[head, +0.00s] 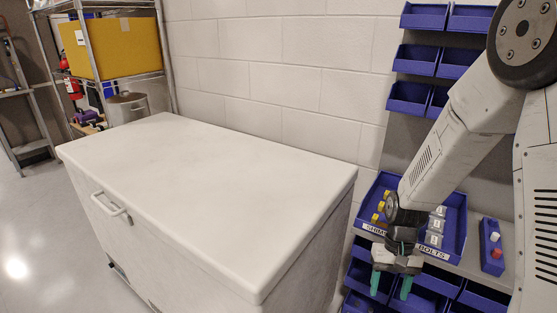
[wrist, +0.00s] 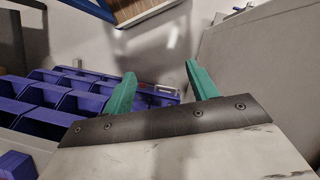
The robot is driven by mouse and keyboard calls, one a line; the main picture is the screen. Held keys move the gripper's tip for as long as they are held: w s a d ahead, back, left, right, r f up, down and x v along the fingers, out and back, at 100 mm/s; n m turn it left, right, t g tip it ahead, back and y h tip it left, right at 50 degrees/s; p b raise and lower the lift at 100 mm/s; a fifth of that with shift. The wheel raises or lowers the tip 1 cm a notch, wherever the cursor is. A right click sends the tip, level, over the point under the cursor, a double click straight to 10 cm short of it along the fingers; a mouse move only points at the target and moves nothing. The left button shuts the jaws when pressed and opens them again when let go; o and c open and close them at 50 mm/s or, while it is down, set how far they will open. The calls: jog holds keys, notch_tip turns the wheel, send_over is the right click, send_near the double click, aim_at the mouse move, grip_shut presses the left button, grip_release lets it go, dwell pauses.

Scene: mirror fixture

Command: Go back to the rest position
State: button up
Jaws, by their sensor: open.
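My gripper (head: 391,284) is at the lower right in the head view, pointing down with its teal fingers apart and nothing between them. It is in front of the blue bins, to the right of the white chest. In the wrist view my gripper (wrist: 158,85) shows its two teal fingers spread, with empty space between them. Blue bins (wrist: 55,100) lie to the left of the fingers there.
A white chest (head: 210,180) with a closed lid and front handle fills the middle. A blue tray labelled bolts (head: 455,222) with small parts sits behind my gripper. A small blue holder (head: 492,250) stands to the right. A metal shelf with a yellow box (head: 110,48) is at the back left. Open floor (head: 35,230) lies left.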

jog(key=s+r+t, duration=0.1)
jog(key=s+r, duration=0.5)
jog(key=r, duration=0.3)
jog(key=s+r+n+t, duration=0.1)
jog(key=s+r+t, duration=0.1)
jog(key=s+r, duration=0.4)
jog(key=s+r+n+t+h, duration=0.1)
jog(key=s+r, duration=0.5)
jog(key=r, duration=0.7)
jog(key=shift+s+a+t, duration=0.2)
jog(key=shift+a+t, duration=0.25)
jog(key=shift+t, duration=0.05)
